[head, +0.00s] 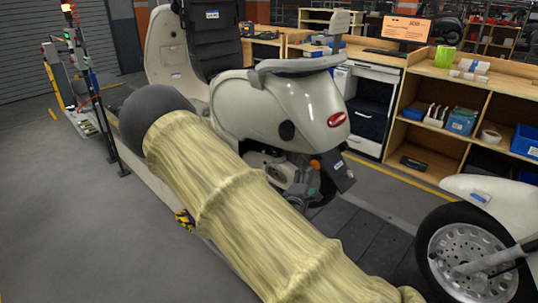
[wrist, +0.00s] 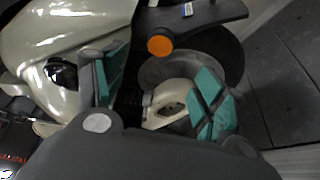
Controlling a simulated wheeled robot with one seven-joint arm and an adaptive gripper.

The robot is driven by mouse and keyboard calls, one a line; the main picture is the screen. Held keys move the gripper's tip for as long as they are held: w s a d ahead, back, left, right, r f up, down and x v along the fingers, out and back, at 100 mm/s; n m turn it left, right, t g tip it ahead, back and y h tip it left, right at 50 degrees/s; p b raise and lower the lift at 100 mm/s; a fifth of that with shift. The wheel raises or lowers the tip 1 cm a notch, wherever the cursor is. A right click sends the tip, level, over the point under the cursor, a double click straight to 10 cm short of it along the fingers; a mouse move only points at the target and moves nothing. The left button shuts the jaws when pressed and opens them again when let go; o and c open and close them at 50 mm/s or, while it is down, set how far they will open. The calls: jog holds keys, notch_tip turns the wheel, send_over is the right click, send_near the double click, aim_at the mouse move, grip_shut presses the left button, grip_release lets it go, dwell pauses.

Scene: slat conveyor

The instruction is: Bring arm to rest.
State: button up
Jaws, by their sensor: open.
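My gripper (wrist: 162,66) is open in the wrist view, with its two teal-padded fingers spread apart. Nothing is held between them. Behind the gap are a scooter's dark wheel and pale hub, and its round orange reflector (wrist: 160,45). I cannot tell whether the fingers touch the scooter. In the head view my arm, in a pale yellow cloth sleeve (head: 240,205), runs from the lower right to a dark grey round end at the upper left. The cream scooter (head: 270,112) stands just behind it. My gripper cannot be clearly made out there.
A second scooter's wheel (head: 470,260) and white body are at the lower right. Wooden shelving (head: 445,95) with bins and a white cabinet (head: 372,108) stand behind. A post with lamps (head: 75,45) is at the far left. Grey floor (head: 60,210) is open at left.

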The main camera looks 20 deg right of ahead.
jog(key=s+a+f+m+g+y+p, duration=0.1)
jog(key=s+a+f+m+g+y, duration=0.15)
jog(key=s+f, duration=0.75)
jog(key=s+a+f+m+g+y+p, duration=0.1)
jog(key=s+a+f+m+g+y, duration=0.15)
jog(key=s+f, duration=0.8)
jog(key=s+a+f+m+g+y+p, duration=0.1)
jog(key=s+a+f+m+g+y, duration=0.2)
jog(key=s+a, duration=0.6)
jog(key=s+a+f+m+g+y, duration=0.3)
jog(key=s+a, duration=0.6)
jog(key=s, duration=0.7)
jog(key=shift+a+g+y+p, duration=0.15)
jog(key=shift+g+y+p, duration=0.25)
jog(key=shift+y, duration=0.3)
